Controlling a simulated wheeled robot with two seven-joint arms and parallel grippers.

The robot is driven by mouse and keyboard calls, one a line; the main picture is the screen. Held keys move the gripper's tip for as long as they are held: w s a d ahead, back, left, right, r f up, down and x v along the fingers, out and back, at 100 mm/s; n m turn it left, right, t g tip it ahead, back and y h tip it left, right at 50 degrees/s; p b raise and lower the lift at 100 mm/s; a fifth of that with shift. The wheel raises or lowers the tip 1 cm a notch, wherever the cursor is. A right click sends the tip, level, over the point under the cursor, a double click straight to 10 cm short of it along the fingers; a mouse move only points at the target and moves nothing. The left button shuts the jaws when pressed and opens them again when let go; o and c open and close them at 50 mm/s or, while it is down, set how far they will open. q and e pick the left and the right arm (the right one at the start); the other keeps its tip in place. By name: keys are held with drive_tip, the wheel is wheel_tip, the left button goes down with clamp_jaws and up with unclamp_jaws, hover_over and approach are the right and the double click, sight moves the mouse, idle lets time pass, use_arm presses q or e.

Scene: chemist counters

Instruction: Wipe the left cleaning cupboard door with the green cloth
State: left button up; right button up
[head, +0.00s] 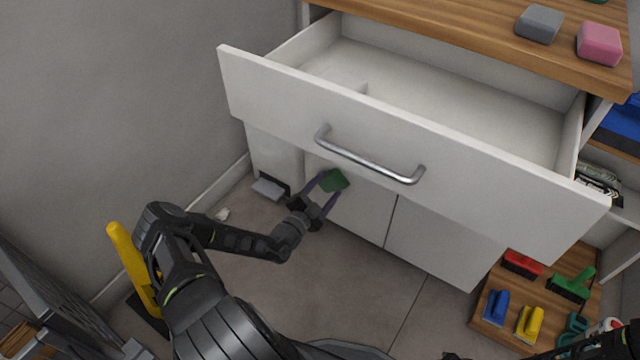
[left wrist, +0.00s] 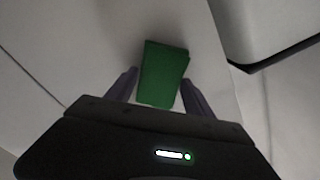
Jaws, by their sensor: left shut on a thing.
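The green cloth (head: 333,181) is a small folded piece between the fingers of my left gripper (head: 322,191), which is shut on it. The left wrist view also shows the cloth (left wrist: 162,75) between the two fingers (left wrist: 158,90), in front of a pale surface. The left cleaning cupboard door (head: 362,212) is a plain white panel under the pulled-out drawer. The cloth is at its upper left part; I cannot tell for sure whether it touches. The drawer front hides the door's top. My right gripper is not in view.
A white drawer (head: 270,98) with a metal handle (head: 365,160) stands wide open above my left gripper. The right cupboard door (head: 445,245) is beside the left one. A wooden board (head: 488,325) with several brushes lies at lower right.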

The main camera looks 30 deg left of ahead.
sight(340, 190)
use_arm(q)
drive_tip(key=shift+w+d+r, duration=0.1)
drive_tip(key=shift+d+r, duration=0.05)
drive_tip(key=shift+d, duration=0.25)
drive_tip(key=shift+d+r+p, duration=0.1)
drive_tip(key=shift+d+p, duration=0.35)
drive_tip(key=shift+d, duration=1.3)
drive_tip(key=shift+d+p, duration=0.7)
drive_tip(key=shift+d, duration=1)
drive_tip(key=shift+f, duration=0.2)
drive_tip(key=shift+a, duration=0.1)
drive_tip(key=shift+a+b, duration=0.5)
drive_tip(key=shift+a, duration=1.25)
